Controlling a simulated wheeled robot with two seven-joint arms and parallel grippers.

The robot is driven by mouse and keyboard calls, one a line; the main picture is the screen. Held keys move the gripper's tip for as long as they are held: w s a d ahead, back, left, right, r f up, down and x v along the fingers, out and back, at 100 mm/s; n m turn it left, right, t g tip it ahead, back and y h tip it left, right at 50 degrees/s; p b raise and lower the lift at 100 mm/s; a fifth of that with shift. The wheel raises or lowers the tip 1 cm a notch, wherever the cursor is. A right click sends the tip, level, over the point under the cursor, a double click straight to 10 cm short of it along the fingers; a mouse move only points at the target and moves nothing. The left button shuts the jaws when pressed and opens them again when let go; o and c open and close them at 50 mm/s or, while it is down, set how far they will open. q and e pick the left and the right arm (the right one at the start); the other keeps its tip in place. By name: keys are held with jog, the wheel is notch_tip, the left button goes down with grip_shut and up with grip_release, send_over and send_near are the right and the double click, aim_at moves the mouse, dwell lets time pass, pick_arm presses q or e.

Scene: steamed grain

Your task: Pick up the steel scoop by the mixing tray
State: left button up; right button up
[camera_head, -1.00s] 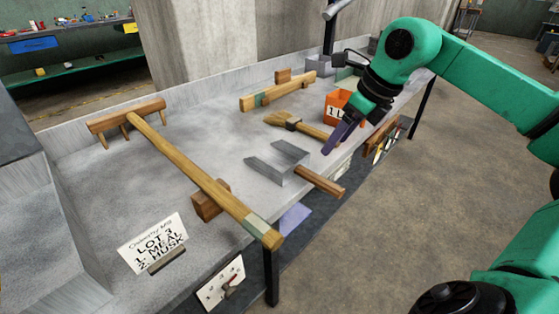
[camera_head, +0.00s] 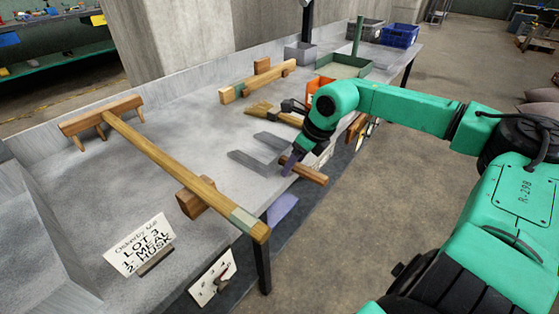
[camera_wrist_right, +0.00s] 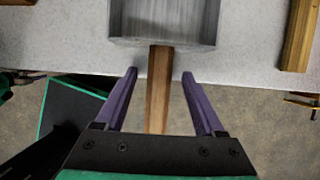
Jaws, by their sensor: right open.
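The steel scoop (camera_head: 258,152) lies on the grey bench, its wooden handle (camera_head: 312,174) sticking out past the front edge. In the right wrist view its metal pan (camera_wrist_right: 163,20) is at the top and its handle (camera_wrist_right: 158,70) runs down between my fingers. My right gripper (camera_head: 290,165) is at the handle in the head view. In the wrist view the right gripper (camera_wrist_right: 159,75) is open, one purple finger on each side of the handle with gaps. A green-rimmed tray (camera_head: 366,71) stands farther back; I cannot tell whether it is the mixing tray. My left gripper is out of view.
An orange box (camera_head: 314,86) is partly hidden by my right arm. A lot card (camera_head: 140,244) stands front left.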

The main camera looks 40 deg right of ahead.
jog(key=shift+w+a+f, duration=0.1)
jog(key=shift+f, duration=0.05)
grip_shut()
dwell(1.4)
